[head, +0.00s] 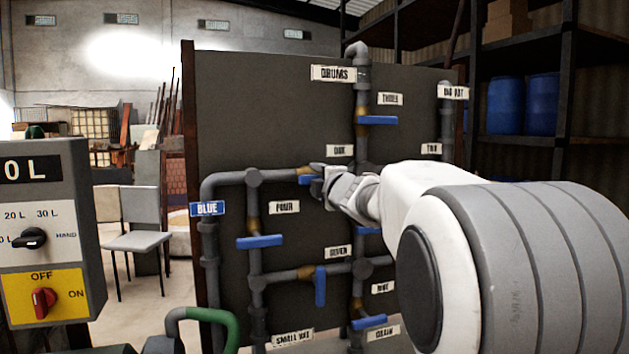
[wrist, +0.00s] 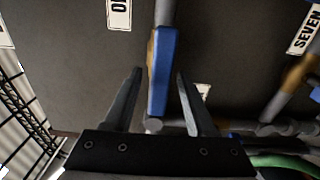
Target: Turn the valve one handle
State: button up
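The valve one handle is a blue lever (head: 306,180) on the horizontal grey pipe below the label ONE (head: 340,151), partly hidden by my gripper (head: 318,178). In the wrist view the blue handle (wrist: 162,75) lies lengthwise between the two dark fingers of my gripper (wrist: 159,73). The fingers are open, with a gap showing on each side of the handle. A brass valve body shows beside the handle. The label beside it in the wrist view (wrist: 118,13) is cut off by the frame edge.
Other blue handles sit close by: under THREE (head: 378,120), near FOUR (head: 260,241), near SEVEN (head: 320,285) and near DRAIN (head: 369,322). Grey pipes cross the dark panel (head: 270,110). A control box (head: 42,240) stands at left, with a green-sleeved pipe (head: 215,320) at lower left.

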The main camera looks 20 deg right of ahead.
jog(key=s+p, duration=0.1)
jog(key=s, duration=1.6)
jog(key=shift+s, duration=0.25)
jog(key=s+a+f+m+g, duration=0.5)
jog(key=s+f+m+g, duration=0.1)
jog(key=s+f+m, duration=0.4)
jog(key=s+a+f+m+g, duration=0.5)
jog(key=s+f+m, duration=0.3)
jog(key=s+f, duration=0.3)
notch_tip(320, 180, up, 13)
jog(key=s+a+g+p, duration=0.1)
jog(key=a+p, duration=0.1)
jog(key=p, duration=1.3)
jog(key=shift+s+f, duration=0.15)
jog(key=shift+s, duration=0.1)
